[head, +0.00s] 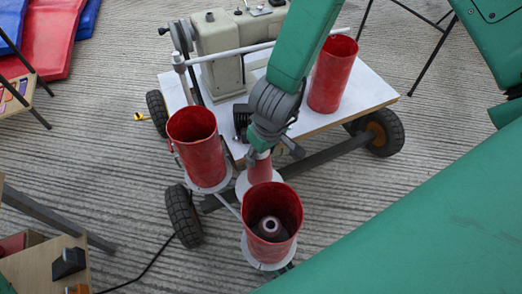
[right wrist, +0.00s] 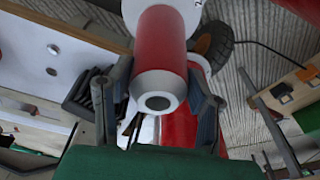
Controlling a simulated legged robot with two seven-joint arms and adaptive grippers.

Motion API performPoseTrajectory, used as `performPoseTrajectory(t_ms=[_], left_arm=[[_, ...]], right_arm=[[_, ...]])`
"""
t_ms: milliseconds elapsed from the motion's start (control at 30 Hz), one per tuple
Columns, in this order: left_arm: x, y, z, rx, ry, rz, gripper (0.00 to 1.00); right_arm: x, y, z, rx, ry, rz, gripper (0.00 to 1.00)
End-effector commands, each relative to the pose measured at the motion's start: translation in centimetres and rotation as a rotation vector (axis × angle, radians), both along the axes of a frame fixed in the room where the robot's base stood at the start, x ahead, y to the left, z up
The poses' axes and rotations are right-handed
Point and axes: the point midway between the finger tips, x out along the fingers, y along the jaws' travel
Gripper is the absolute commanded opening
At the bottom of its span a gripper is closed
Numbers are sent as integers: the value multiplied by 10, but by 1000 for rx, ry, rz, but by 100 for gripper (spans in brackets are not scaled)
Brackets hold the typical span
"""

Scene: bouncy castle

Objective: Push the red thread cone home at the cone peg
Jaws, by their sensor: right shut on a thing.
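The red thread cone (head: 258,168) stands below my right gripper (head: 264,146) in the head view, above a round white base (head: 243,186). In the right wrist view the cone (right wrist: 163,45) is red with a pale grey nose and a dark round opening facing the camera. My right gripper (right wrist: 158,84) has one finger on each side of the cone and is shut on it. The cone peg is hidden by the cone, and I cannot tell whether a gap is left at the base. My left gripper is not in view.
Red open cylinders stand left (head: 196,148), in front (head: 285,205) and behind right (head: 332,75) of the cone, close to my gripper. The front one holds a pinkish cone-like tip. A sewing machine (head: 220,50) stands on the wheeled white table (head: 370,90).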

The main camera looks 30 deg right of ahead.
Motion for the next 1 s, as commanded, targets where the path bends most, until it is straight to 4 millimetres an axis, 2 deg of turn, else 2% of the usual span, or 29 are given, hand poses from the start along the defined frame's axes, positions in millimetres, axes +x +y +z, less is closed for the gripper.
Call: performPoseTrajectory(t_ms=[433,1000], left_arm=[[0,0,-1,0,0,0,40],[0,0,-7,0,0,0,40]], right_arm=[[0,0,-1,0,-1,0,0],[1,0,-16,0,-1,0,0]])
